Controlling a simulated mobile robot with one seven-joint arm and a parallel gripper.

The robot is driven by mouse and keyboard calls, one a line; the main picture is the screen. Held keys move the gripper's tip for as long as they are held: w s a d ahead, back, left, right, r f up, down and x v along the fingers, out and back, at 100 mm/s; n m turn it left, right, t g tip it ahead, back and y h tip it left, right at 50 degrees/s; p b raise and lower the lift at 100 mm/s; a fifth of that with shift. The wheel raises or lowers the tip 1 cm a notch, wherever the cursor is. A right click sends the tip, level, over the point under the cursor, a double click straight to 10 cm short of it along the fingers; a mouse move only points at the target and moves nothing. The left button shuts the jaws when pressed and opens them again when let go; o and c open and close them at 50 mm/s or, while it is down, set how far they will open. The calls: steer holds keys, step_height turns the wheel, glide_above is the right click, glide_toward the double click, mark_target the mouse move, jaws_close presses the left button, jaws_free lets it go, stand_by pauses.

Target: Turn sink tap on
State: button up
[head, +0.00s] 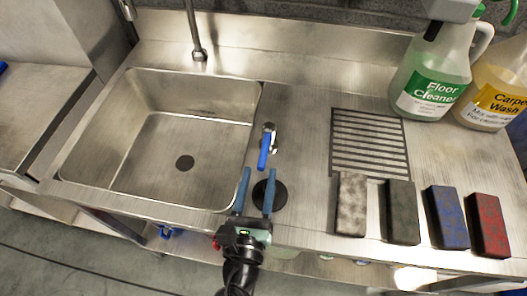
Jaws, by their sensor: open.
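A tap lever with a blue handle (264,152) sits on the steel counter just right of the sink basin (130,160). Its handle points toward the front of the counter. My gripper (257,172) is open near the counter's front edge, with its two blue-grey fingers pointing toward the lever. The gap between the fingers looks empty. The fingertips appear just in front of the handle's near end; whether they touch it, I cannot tell. The sink spout (195,40) rises behind the basin, and its top is cut off by the frame.
A black round disc (269,194) lies on the counter beneath the fingers. Four pads, grey (351,205), black (402,212), blue (448,217) and red (489,225), lie at the front right. A floor cleaner bottle (432,80) and carpet wash bottle (492,95) stand behind a slotted drain (369,140).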

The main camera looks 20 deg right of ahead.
mark_target(267, 135)
steer(key=x, duration=0.6)
steer(key=shift+c, duration=0.2)
jaws_close()
stand_by(1.2)
